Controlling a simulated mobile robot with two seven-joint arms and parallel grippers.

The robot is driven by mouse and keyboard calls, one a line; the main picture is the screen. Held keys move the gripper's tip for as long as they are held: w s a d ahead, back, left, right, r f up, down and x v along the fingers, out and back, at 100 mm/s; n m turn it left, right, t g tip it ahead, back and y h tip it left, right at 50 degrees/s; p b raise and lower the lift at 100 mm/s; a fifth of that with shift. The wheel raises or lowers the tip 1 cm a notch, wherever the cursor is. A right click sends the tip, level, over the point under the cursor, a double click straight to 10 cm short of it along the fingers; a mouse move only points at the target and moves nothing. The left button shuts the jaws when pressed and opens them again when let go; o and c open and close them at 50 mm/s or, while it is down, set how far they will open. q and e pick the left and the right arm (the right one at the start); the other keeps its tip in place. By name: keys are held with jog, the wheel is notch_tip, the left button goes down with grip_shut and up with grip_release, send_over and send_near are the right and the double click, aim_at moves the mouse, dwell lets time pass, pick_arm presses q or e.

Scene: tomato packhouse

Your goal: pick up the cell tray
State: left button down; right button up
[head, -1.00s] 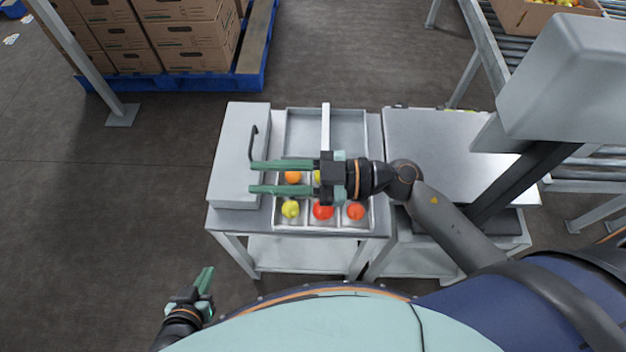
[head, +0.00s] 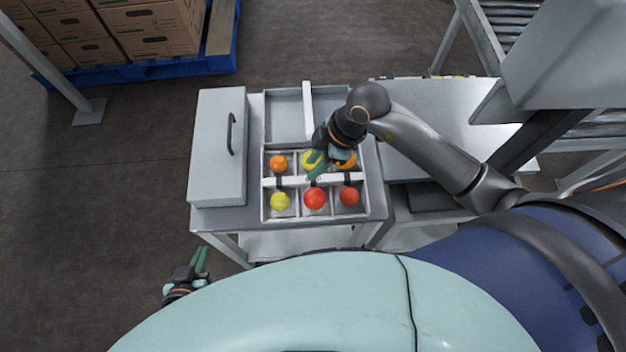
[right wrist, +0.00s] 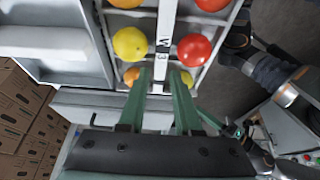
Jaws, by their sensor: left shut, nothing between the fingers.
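The cell tray (head: 266,216) sits on the grey table, with red, orange and yellow tomatoes in its cells. A white bar (head: 333,179) crosses its middle as a handle, with dark supports. My right gripper (head: 317,168) is over the tray's middle, open and tilted down at the bar. In the right wrist view its fingers (right wrist: 163,78) are apart, one on each side of the bar (right wrist: 165,25); contact cannot be told. My left gripper (head: 202,258) is shut and empty, low at the left, away from the table.
A grey box with a black handle (head: 205,160) stands left of the tray. An empty grey tray (head: 283,112) lies behind. A metal-topped table (head: 440,125) adjoins at right. Cartons on a blue pallet (head: 150,72) stand back left. The floor at left is clear.

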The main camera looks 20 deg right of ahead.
aim_at(303, 179)
jog(key=x, duration=0.6)
jog(key=shift+b, duration=0.4)
jog(key=shift+f, duration=0.2)
dwell(0.3)
jog(key=shift+c, duration=0.4)
grip_shut()
